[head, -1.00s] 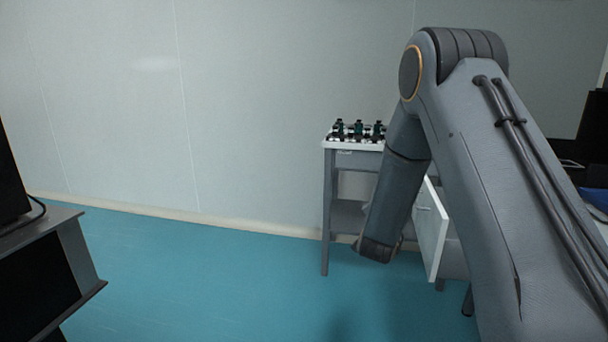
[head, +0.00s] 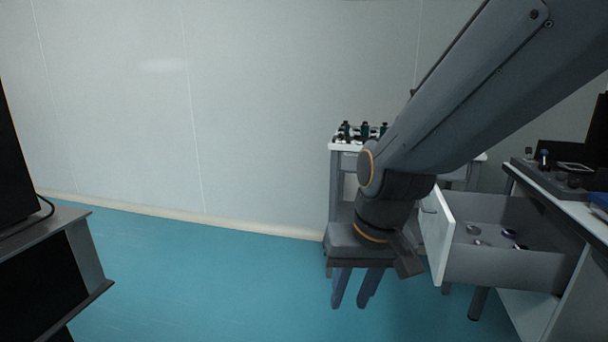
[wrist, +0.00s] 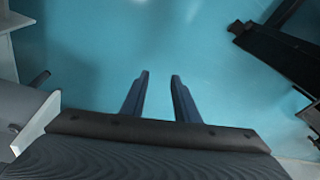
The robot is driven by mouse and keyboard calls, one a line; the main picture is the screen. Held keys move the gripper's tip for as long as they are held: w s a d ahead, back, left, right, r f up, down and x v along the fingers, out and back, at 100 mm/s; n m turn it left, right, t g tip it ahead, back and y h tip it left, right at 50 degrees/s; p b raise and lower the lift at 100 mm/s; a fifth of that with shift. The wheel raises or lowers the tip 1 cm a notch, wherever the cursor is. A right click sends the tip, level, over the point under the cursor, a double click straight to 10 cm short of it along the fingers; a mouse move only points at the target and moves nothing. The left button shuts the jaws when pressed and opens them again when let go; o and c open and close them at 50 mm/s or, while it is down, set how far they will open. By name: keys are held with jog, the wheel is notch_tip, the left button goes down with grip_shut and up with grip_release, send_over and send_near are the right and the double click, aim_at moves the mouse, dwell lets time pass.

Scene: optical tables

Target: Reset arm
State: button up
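My gripper (head: 359,303) hangs from my bent arm, pointing down over the blue floor in front of the small table at the back. Its two fingers are apart with nothing between them. In the wrist view my gripper (wrist: 159,78) also shows two separated fingers over bare floor. My arm crosses the upper right of the head view and hides part of the small table.
An open drawer (head: 500,270) with several small parts in it is right of my gripper. The desk (head: 590,222) stands at the right. Small table (head: 337,148) holds dark-green parts. A grey cabinet (head: 88,255) is at left. Floor between is free.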

jog(key=s+d+r+n+g+p, duration=0.1)
jog(key=s+d+r+n+g, duration=0.1)
jog(key=s, duration=0.8)
jog(key=d+r+m+h+p, duration=0.1)
jog(key=d+r+m+p, duration=0.2)
jog(key=d+r+p, duration=0.6)
jog(key=p, duration=0.8)
jog(key=shift+w+r+p, duration=0.2)
jog(key=shift+w+p, duration=0.1)
jog(key=shift+p, duration=0.05)
jog(key=shift+d, duration=0.15)
